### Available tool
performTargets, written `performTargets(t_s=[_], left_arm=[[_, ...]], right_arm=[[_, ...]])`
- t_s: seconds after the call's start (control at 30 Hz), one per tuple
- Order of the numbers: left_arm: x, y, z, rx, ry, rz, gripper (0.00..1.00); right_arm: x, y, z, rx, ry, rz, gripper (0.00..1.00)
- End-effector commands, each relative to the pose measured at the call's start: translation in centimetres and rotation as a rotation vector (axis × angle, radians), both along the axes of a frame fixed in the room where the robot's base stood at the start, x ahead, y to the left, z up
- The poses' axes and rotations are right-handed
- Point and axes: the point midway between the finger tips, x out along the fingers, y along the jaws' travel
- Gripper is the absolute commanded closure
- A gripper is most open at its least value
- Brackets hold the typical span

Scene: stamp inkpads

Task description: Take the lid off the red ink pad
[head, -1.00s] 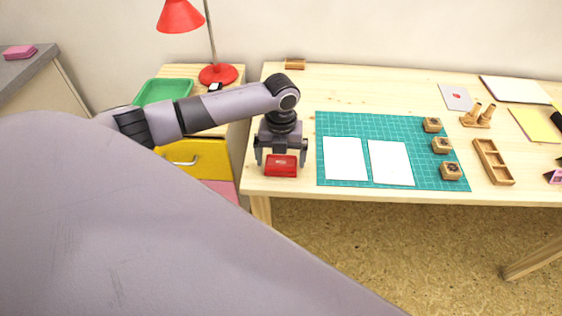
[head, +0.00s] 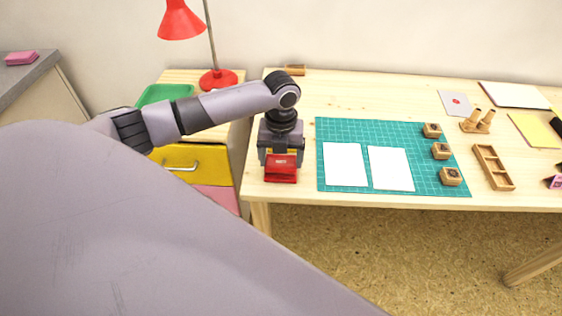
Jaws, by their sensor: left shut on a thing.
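The red ink pad (head: 281,177) lies on the wooden table near its front left corner. Its red lid (head: 281,161), with a small pale label, shows above and behind the lower red part and looks raised from it. Whether it is fully clear of the pad cannot be told. My left gripper (head: 281,153) points down over the pad from behind and is shut on the lid; its fingertips are partly hidden. My right gripper is not in view.
A green cutting mat (head: 417,157) with two white sheets and several wooden stamps (head: 450,176) lies right of the pad. A wooden tray (head: 493,167) stands further right. A red lamp (head: 217,79) stands back left. The table's front edge is close to the pad.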

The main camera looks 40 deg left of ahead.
Motion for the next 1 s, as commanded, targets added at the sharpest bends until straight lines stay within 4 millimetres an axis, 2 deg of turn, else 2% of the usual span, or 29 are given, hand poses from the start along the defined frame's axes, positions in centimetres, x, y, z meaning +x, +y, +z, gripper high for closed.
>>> performTargets(t_s=[0.4, 0.6, 0.8, 1.0], left_arm=[[0.2, 0.0, 11.5, -0.002, -0.007, 0.000, 0.46], [0.1, 0.0, 15.6, -0.001, -0.004, 0.000, 0.46], [0.0, 0.0, 17.4, -0.001, 0.000, 0.000, 0.46], [0.2, -0.2, 17.7, -0.004, 0.000, -0.008, 0.46]], right_arm=[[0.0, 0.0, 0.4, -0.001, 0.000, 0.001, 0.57], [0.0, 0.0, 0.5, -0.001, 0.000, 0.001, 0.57], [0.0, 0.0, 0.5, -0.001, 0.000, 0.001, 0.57], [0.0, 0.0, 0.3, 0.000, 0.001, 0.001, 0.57]])
